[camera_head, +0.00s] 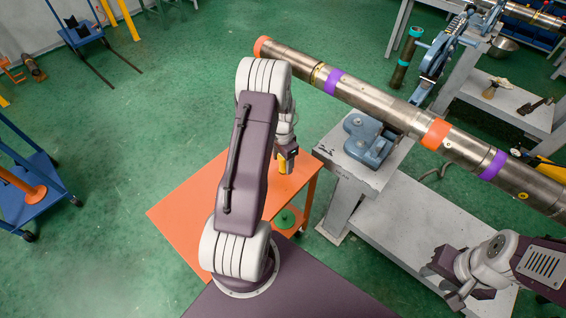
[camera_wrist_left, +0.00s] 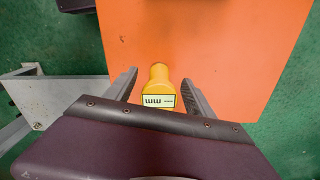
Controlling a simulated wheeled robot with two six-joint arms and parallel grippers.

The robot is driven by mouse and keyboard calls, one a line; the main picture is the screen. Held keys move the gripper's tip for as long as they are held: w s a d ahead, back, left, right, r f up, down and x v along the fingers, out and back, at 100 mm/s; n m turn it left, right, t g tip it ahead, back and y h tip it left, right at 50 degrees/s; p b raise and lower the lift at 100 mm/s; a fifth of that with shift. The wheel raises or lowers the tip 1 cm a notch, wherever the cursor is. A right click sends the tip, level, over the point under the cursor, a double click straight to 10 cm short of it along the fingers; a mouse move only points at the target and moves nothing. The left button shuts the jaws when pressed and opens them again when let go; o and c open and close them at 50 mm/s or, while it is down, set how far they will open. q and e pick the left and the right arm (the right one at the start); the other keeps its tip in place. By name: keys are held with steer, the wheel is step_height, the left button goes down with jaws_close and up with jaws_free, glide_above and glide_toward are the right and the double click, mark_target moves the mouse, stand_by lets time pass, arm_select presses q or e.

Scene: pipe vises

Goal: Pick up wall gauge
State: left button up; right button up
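The wall gauge is a yellow tool with a white label reading "mm"; in the left wrist view the gauge (camera_wrist_left: 159,78) lies over the orange tabletop between my left fingers. My left gripper (camera_wrist_left: 160,84) is open, with one finger on each side of the gauge and a visible gap to both. In the head view a small yellow part of the gauge (camera_head: 282,167) shows below my left gripper (camera_head: 289,160); my arm hides the rest. My right gripper (camera_head: 445,285) is at the lower right, seemingly open and empty, away from the gauge.
A long metal pipe (camera_head: 370,97) with orange and purple bands rests on a blue vise (camera_head: 368,140) on a grey stand (camera_head: 345,165) just right of the table.

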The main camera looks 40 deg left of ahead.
arm_select(q)
jaws_close()
steer(key=shift+r, duration=0.1)
